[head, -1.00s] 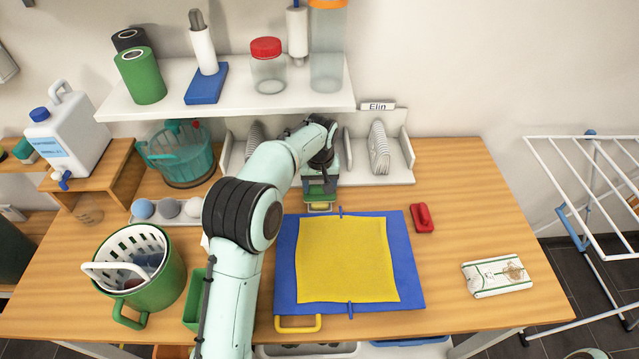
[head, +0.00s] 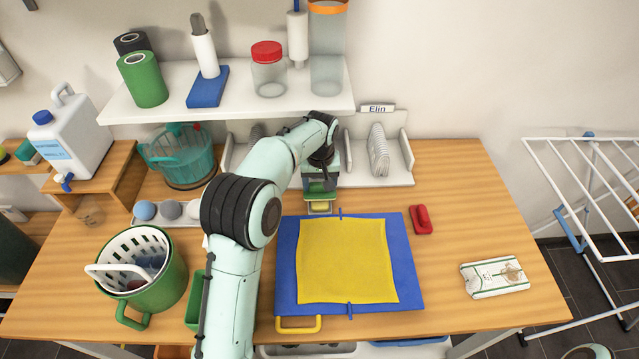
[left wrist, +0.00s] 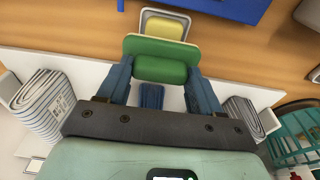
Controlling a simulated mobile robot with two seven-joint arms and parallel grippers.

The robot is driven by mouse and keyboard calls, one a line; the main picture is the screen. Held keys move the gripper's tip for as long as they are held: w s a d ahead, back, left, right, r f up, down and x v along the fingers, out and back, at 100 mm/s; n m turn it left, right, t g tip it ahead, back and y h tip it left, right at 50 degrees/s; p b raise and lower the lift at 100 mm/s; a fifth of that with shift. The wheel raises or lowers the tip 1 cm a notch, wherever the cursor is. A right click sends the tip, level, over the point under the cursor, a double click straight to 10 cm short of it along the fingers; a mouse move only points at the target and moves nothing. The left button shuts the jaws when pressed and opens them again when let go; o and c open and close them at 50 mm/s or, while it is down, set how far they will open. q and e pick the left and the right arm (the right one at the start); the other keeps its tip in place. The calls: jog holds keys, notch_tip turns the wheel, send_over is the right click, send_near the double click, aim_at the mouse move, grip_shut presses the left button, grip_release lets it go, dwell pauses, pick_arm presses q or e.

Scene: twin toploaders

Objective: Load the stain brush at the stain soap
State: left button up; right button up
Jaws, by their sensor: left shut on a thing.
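My left gripper (head: 319,181) is shut on the green stain brush (head: 319,191) above the back of the table. In the left wrist view, the brush (left wrist: 160,68) sits between the two blue fingers (left wrist: 160,82). The yellow stain soap (head: 320,207) lies in a small pale dish just in front of the brush. The soap also shows in the left wrist view (left wrist: 166,27), close beyond the brush's edge. I cannot tell whether brush and soap touch. The brush's underside is hidden. My right gripper is not in view.
A yellow cloth (head: 345,262) lies on a blue board (head: 410,285) in front of the soap. A white rack (head: 400,178) with striped folded cloths stands behind, under the shelf (head: 225,102). The table's right side is mostly clear.

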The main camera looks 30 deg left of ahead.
aim_at(320, 183)
pick_arm(q)
jog(key=shift+r+p, duration=0.95)
jog(key=shift+r, duration=1.65)
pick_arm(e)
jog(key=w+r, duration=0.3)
pick_arm(q)
jog(key=shift+f, duration=0.15)
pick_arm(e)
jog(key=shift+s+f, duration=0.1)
